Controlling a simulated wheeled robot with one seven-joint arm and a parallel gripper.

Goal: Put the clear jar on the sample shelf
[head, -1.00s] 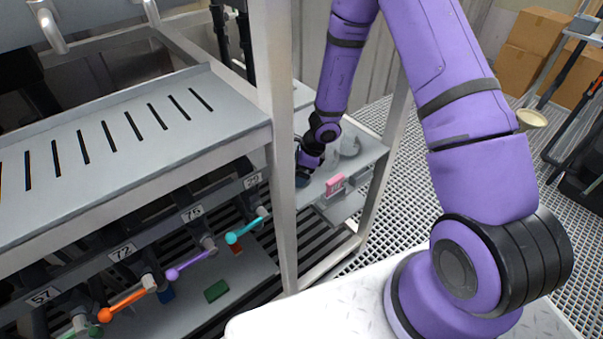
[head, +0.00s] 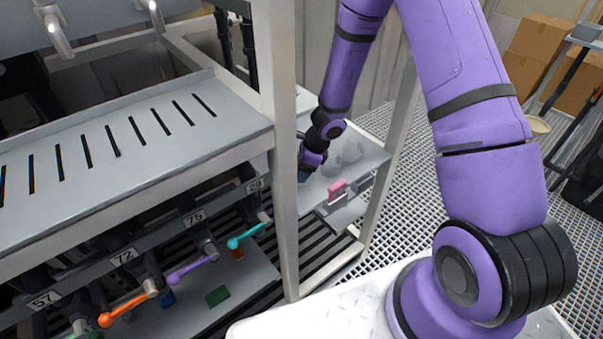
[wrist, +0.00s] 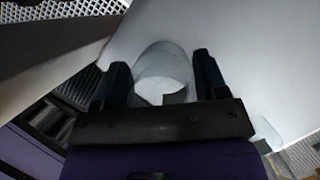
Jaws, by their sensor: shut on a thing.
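My gripper (head: 304,172) is low over the grey shelf (head: 372,160) behind the upright frame post. In the wrist view its two dark fingers (wrist: 162,82) stand either side of a clear jar (wrist: 160,62), and it is shut on this jar. The jar's round opening faces the camera, with a pale surface beyond it. In the head view, clear vessels (head: 352,150) show on the shelf to the right of my gripper; I cannot tell whether one is the held jar. Another clear edge (wrist: 266,132) shows at the wrist view's lower right.
A pink labelled block (head: 337,189) stands near the shelf's front edge. The metal post (head: 283,230) stands close left of the gripper. A slotted bench (head: 120,150) with numbered coloured valve handles (head: 188,272) fills the left. Cardboard boxes (head: 540,45) stand far right.

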